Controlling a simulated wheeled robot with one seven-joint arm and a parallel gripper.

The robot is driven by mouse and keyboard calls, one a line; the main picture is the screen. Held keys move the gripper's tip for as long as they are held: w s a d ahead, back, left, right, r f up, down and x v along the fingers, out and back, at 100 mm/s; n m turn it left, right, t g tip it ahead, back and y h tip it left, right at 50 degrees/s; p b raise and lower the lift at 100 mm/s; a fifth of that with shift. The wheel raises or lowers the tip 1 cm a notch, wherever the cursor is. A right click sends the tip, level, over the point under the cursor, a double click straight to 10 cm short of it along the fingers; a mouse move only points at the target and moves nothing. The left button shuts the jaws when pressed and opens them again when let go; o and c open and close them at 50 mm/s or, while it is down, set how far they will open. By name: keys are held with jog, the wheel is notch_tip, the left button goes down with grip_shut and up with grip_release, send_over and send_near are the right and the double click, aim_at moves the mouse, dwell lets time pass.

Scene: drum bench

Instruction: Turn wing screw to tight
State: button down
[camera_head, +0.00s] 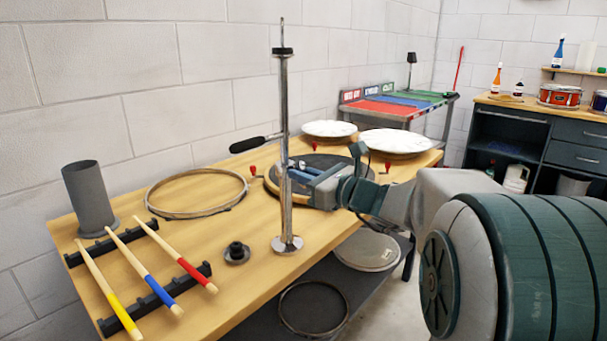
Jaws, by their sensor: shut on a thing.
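A chrome stand pole (284,110) rises upright from a round base (287,244) on the wooden bench. It has a black collar (282,52) near the top. My gripper (296,174) reaches in from the right, with its blue-grey fingers closed at the pole at mid height. It is shut on the wing screw there. The screw itself is too small and too hidden by the fingers and pole to make out, so its angle cannot be told. A black-handled piece (254,144) points left from behind the pole.
A round dark pad (335,163) lies behind the pole, with red-knobbed cranks (253,170) around it. White drumheads (396,142) lie behind. A hoop (196,192), grey cylinder (89,197), black knob (237,252) and drumsticks (150,268) on racks occupy the left.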

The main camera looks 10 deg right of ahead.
jog(key=shift+f, duration=0.1)
jog(key=c, duration=1.5)
grip_release()
jog(key=p+v, duration=0.1)
jog(key=v, duration=1.3)
